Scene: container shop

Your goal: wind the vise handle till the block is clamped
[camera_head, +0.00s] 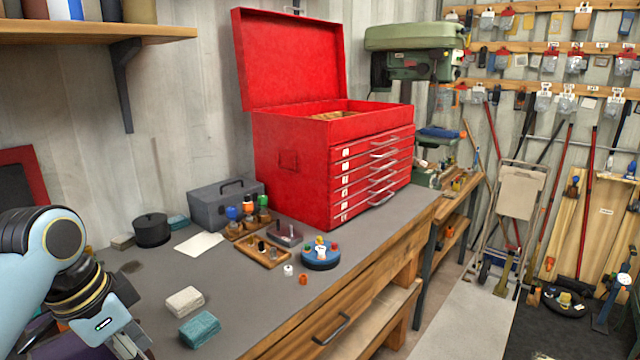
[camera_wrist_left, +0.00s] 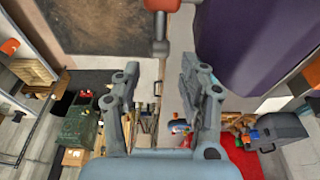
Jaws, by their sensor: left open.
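In the left wrist view, my left gripper (camera_wrist_left: 160,72) is open, with a finger on each side and nothing between the fingertips. Just beyond the fingertips is a short grey bar with red-orange ends (camera_wrist_left: 160,48), which looks like the vise handle. It is apart from the fingers. A large dark purple body (camera_wrist_left: 245,45), probably the vise, fills the upper right of that view. In the head view, a little purple (camera_head: 85,347) shows behind my left wrist at the lower left. The block and the vise jaws cannot be made out. My right gripper is not in view.
A red tool chest (camera_head: 290,170) with its lid up stands on the grey bench (camera_head: 240,290). A beige block (camera_head: 185,301) and a teal block (camera_head: 199,329) lie near my left arm.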

